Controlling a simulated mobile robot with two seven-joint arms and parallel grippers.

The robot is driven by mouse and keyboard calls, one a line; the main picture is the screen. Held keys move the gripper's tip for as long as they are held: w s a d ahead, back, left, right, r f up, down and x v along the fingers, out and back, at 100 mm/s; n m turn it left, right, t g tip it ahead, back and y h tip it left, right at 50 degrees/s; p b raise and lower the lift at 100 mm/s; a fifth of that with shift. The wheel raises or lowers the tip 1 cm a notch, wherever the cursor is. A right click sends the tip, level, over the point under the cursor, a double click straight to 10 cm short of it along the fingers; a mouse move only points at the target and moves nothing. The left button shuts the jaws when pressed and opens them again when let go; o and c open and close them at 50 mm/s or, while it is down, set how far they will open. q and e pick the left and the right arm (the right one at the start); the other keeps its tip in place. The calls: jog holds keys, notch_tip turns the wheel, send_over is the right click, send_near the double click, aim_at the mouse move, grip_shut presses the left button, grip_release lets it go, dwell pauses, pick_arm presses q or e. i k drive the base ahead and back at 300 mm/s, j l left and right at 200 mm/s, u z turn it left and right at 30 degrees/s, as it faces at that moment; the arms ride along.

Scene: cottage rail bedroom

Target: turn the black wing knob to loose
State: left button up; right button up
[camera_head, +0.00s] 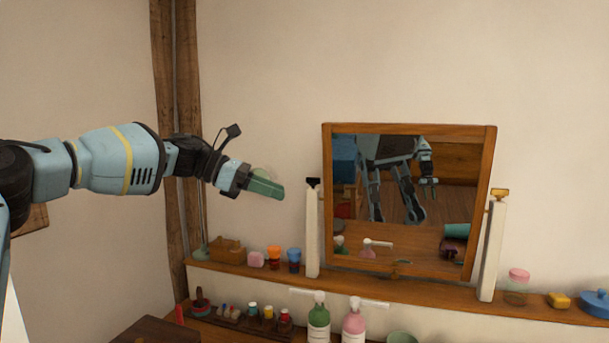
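The black wing knob (313,183) sits on top of the left white post (312,235) of a wood-framed tilting mirror (409,132). My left gripper (266,188) reaches in from the left, its green fingers pointing right toward the knob. A gap shows between the fingertips and the knob, so they are apart in the picture. The fingers overlap from this angle, and I cannot tell whether they are open. My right gripper is not directly in view. A brass-coloured wing knob (500,194) sits on the right white post (492,250).
The mirror stands on a wooden shelf (440,292). Left of it are a small basket (227,250), a pink block (256,259), and orange (274,253) and blue (294,255) cups. Pump bottles (319,322) stand below. The wall behind my gripper is bare. The mirror reflects my body.

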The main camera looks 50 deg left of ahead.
aim_at(313, 181)
jog(key=i+j, duration=0.3)
jog(key=j, duration=0.2)
jog(key=i+j, duration=0.3)
jog(key=j, duration=0.15)
